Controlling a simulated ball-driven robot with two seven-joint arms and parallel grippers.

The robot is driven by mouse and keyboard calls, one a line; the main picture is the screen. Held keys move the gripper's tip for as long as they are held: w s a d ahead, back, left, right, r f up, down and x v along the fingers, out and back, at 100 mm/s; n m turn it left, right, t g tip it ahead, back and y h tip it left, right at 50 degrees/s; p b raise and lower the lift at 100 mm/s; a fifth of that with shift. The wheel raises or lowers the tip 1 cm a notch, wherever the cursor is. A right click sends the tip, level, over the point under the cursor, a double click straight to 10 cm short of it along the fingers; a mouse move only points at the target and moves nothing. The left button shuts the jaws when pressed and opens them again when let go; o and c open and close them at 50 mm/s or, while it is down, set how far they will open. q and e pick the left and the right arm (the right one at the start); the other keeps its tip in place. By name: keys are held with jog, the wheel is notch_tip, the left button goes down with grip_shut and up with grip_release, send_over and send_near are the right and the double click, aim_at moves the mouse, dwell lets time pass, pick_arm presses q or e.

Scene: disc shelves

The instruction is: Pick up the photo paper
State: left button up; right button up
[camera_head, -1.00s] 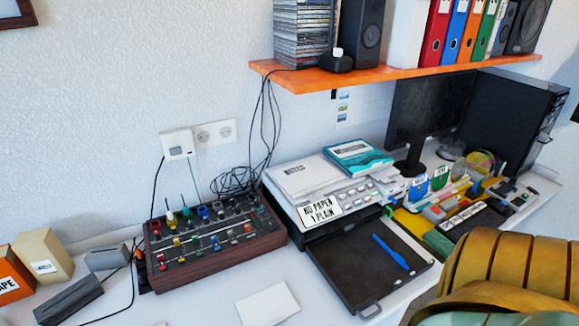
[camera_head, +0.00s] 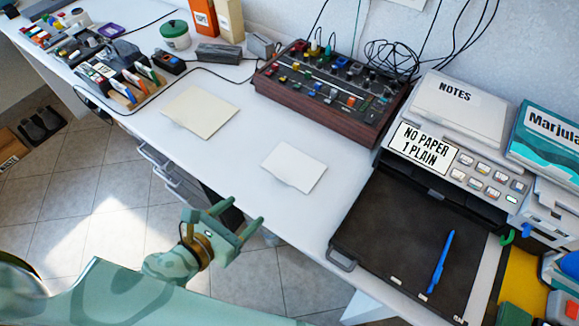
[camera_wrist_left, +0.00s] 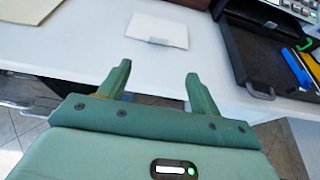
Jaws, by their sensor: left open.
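Two flat stacks or sheets lie on the white desk in the head view: a white one (camera_head: 293,167) in the middle, and a larger cream one (camera_head: 200,110) to its left. No readable label shows which is the photo paper. The white one also shows in the wrist view (camera_wrist_left: 157,29), beyond the fingertips, and part of the cream one (camera_wrist_left: 25,8) shows at the top left. My left gripper (camera_head: 245,213) is open and empty, in front of the desk's front edge and apart from both. In the wrist view its two fingers (camera_wrist_left: 158,72) point toward the white sheet.
The printer (camera_head: 465,150), labelled "NO PAPER 1 PLAIN", stands right with its dark tray (camera_head: 400,235) out and a blue pen (camera_head: 441,262) on it. A mixer (camera_head: 330,95) sits behind the white sheet. A pen and card organiser (camera_head: 125,80) stands left.

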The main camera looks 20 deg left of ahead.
pick_arm(q)
jog(key=b, duration=0.2)
send_near(281, 180)
jog(key=shift+x, duration=0.9)
jog(key=shift+w+d+f, duration=0.15)
jog(key=shift+w+f, duration=0.15)
jog(key=shift+w, duration=0.3)
jog(key=b+x, duration=0.2)
jog(key=x, duration=0.2)
jog(key=shift+f, duration=0.2)
jog(key=shift+w+d, duration=0.1)
jog(key=shift+w, duration=0.25)
pick_arm(e)
jog(key=shift+g, duration=0.3)
jog(key=f, duration=0.2)
jog(key=s+f, duration=0.1)
jog(key=f, duration=0.1)
jog(key=shift+s, duration=0.2)
pick_arm(q)
jog(key=c, duration=1.1)
